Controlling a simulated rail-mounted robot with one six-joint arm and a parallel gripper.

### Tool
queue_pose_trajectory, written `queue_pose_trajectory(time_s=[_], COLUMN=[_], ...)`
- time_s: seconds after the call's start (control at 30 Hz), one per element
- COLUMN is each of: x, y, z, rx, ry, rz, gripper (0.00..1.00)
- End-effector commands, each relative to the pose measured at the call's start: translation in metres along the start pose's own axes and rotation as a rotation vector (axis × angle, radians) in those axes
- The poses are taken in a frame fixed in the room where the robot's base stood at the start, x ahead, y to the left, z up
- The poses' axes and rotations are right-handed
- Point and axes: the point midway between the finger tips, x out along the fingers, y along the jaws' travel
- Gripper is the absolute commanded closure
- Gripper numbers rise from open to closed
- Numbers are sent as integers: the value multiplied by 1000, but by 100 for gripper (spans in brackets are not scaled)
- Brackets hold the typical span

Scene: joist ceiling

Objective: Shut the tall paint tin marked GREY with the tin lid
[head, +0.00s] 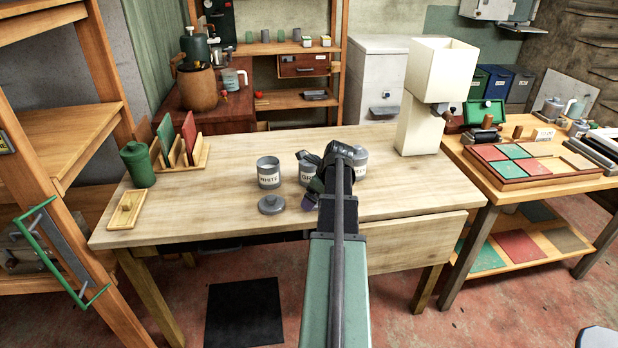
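A grey tin (307,172) stands on the wooden table, its label showing only the letters "GR" beside my arm, which hides its right part. A grey tin marked WHITE (268,174) stands open to its left. Another grey tin (361,160) stands to the right, partly behind my arm, its label mostly hidden. A round grey lid with a knob (271,204) lies on the table in front of the WHITE tin. My gripper (311,188) is at the tin marked "GR", to the right of the lid; its fingers are too small and covered to tell open or shut.
The table (220,205) is clear at its left middle and right. A green canister (138,165), a wooden block on a board (126,210) and a rack of panels (180,150) stand left. A cream machine (425,110) stands at the back right.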

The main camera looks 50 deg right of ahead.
Motion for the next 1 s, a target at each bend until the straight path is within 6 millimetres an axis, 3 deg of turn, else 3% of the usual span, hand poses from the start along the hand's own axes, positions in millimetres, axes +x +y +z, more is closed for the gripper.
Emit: queue_pose_trajectory(time_s=[0.2, 0.5, 1.0], x=[-1, -1, -21], y=[0, 0, 0], z=[1, 0, 9], rx=[0, 0, -1], ry=[0, 0, 0], rz=[0, 0, 0], gripper=[2, 44, 44])
